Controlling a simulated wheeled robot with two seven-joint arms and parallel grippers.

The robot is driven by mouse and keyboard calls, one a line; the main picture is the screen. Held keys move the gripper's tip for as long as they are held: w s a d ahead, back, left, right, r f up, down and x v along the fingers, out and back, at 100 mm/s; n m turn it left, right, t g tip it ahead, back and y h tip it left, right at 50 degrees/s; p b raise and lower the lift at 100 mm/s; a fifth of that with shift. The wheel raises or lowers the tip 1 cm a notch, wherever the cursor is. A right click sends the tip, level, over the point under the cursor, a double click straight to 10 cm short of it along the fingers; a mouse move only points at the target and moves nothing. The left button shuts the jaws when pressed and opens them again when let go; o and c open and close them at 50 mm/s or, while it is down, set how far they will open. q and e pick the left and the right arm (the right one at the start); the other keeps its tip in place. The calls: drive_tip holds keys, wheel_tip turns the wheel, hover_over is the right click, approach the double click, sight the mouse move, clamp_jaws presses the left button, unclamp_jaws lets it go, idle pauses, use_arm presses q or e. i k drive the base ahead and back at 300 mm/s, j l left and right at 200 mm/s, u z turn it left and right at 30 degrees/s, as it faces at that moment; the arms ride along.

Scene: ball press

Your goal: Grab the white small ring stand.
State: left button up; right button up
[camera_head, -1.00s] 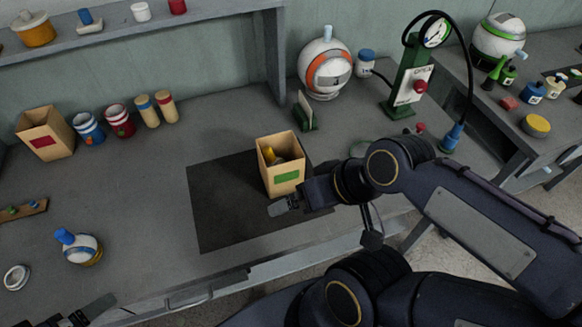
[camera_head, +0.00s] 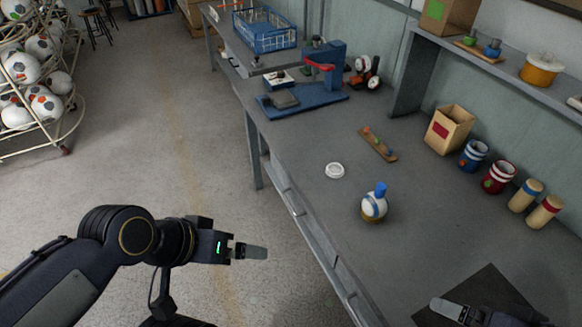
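A small white ring stand (camera_head: 334,170) lies flat on the grey workbench, left of a small white and blue ball-shaped bottle (camera_head: 374,203) on a yellowish base. My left gripper (camera_head: 252,252) is out past the bench's front edge, over the floor, below and left of the ring and apart from it. It appears edge-on, so its finger gap is hidden. My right gripper (camera_head: 447,308) shows only partly at the bottom right, over the dark mat, far from the ring; its finger gap cannot be made out.
A wooden strip with coloured knobs (camera_head: 378,145) lies behind the ring. A blue press (camera_head: 308,90) stands farther back. A cardboard box (camera_head: 449,129) and several striped jars line the wall at right. Bench around the ring is clear. A ball rack (camera_head: 38,80) stands far left.

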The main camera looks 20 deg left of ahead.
sight(335, 170)
drive_tip(key=u, duration=0.25)
drive_tip(key=i+j, duration=0.4)
drive_tip(key=i+j+z, duration=0.1)
drive_tip(key=i+j, duration=0.25)
drive_tip(key=j, duration=0.2)
drive_tip(key=i+j, duration=0.4)
drive_tip(key=j+z, duration=0.05)
drive_tip(key=j, duration=0.05)
